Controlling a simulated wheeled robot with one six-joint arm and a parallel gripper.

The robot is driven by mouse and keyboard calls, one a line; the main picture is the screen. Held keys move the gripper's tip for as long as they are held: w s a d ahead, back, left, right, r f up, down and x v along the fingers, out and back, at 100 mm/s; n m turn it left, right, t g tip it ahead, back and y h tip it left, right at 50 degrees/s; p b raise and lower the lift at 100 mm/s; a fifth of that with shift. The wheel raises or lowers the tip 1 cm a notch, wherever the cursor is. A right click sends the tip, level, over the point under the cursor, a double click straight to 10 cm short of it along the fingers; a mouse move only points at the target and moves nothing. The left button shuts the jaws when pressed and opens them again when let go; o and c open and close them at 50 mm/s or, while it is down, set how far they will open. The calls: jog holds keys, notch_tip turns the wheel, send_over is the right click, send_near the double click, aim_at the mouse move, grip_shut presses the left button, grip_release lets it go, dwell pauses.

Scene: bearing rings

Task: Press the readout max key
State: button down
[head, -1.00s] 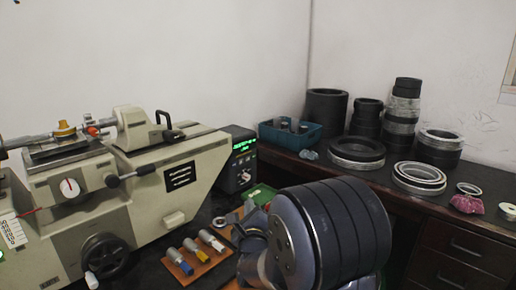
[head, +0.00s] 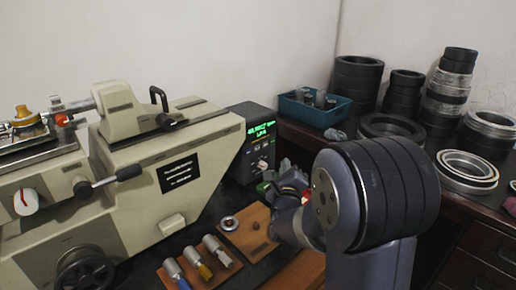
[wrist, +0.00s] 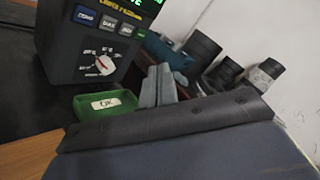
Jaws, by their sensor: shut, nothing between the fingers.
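The readout (head: 252,148) is a dark box with a green lit display, beside the grey machine in the head view. In the wrist view the readout (wrist: 95,50) shows a row of small keys below its display: a blue key (wrist: 86,16) at left and several paler ones (wrist: 109,22) to its right. Their lettering is too blurred to tell which is max. A white dial with a red pointer (wrist: 104,64) sits below them. My gripper (wrist: 158,88) is shut and empty, apart from the readout, lower and to the right of the keys.
A green tray labelled OK (wrist: 105,104) lies below the readout. The grey machine (head: 140,175) stands left. A wooden board with several cylinders (head: 200,262), a blue crate (head: 314,108) and stacked dark rings (head: 356,88) are around.

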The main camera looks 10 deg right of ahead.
aim_at(257, 148)
jog(key=w+a+p, duration=0.2)
jog(key=w+a, duration=0.3)
jog(key=w, duration=0.2)
dwell(0.3)
jog(key=shift+w, duration=0.1)
jog(key=shift+w+f+b, duration=0.1)
jog(key=shift+w+b, duration=0.1)
jog(key=shift+b, duration=0.1)
dwell(1.7)
jog(key=shift+w+a+b, duration=0.35)
jog(key=shift+w+b, duration=0.05)
jog(key=shift+b, duration=0.15)
dwell(0.7)
dwell(0.3)
jog(key=shift+s+d+b, duration=0.4)
jog(key=shift+s+b, duration=0.2)
jog(key=shift+b, duration=0.3)
